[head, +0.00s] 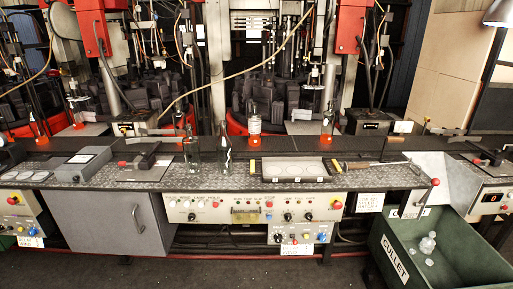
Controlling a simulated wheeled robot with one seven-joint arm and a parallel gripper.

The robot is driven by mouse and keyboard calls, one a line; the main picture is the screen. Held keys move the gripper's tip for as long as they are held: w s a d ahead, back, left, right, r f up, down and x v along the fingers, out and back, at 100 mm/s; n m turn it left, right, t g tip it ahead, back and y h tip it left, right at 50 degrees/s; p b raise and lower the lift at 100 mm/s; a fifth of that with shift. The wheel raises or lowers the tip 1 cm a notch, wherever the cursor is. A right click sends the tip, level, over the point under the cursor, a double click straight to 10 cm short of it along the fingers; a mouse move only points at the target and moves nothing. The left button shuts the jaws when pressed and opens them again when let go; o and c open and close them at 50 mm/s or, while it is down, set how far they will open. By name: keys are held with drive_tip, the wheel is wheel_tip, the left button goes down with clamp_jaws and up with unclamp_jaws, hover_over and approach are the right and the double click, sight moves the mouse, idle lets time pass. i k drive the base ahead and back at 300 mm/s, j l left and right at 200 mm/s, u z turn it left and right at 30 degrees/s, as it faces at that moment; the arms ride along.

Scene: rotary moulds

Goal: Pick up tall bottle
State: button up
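Several bottles stand upright, and I cannot tell for sure which one is the tall bottle. A clear, slender bottle (225,156) stands on the grey metal worktop left of centre. A darker glass bottle (192,154) stands just left of it. Farther back, a pale clear bottle (254,125) stands near the centre, and another clear bottle (327,124) stands to its right, with orange at its base. My gripper is not in view.
The worktop (130,180) carries a framed tray (296,180), a grey box (84,160) and handled tools. Control panels (250,208) line its front. A green cullet bin (390,240) with glass pieces stands at the lower right. The floor in front is clear.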

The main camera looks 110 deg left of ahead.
sight(223, 145)
drive_tip(key=u, duration=3.75)
